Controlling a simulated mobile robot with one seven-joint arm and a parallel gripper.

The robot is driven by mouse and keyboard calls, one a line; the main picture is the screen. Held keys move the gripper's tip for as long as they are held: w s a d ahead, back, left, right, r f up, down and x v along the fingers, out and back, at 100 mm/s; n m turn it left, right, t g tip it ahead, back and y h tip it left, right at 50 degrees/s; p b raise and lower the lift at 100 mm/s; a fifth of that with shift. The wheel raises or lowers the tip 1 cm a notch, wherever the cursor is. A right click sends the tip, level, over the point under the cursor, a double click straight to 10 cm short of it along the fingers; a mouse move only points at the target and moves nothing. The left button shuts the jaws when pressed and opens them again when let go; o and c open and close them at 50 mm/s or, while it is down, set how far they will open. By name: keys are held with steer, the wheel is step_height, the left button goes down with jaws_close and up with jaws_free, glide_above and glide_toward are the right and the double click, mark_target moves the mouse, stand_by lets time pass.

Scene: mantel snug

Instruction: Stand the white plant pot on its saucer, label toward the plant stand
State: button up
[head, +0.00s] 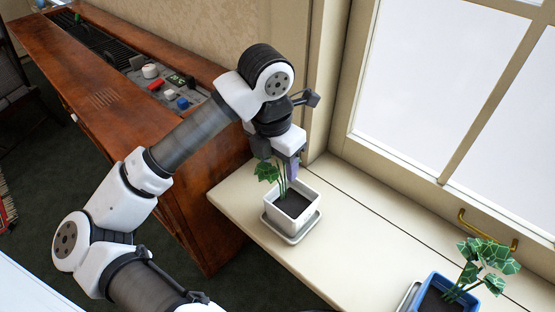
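The white plant pot (306,216), with dark soil and a small green plant, stands upright on the pale window sill. Its light grey saucer (291,238) shows under and around its base; the pot appears to sit on it. My gripper (279,166) points down at the pot's far side, close to the rim and behind the leaves. One finger is near the far rim; leaves partly hide the other. I cannot tell whether the fingers touch the pot or how far apart they are. No label shows on the visible pot faces. I cannot make out a plant stand.
A blue pot (427,296) with a leafy plant stands on the sill at lower right, beside another pale saucer edge (408,297). The window frame (395,155) rises behind the sill. A wooden cabinet (120,110) with small items stands left. Bare sill (355,245) lies between the pots.

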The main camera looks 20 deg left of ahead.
steer(key=o, duration=0.3)
steer(key=shift+o, duration=0.2)
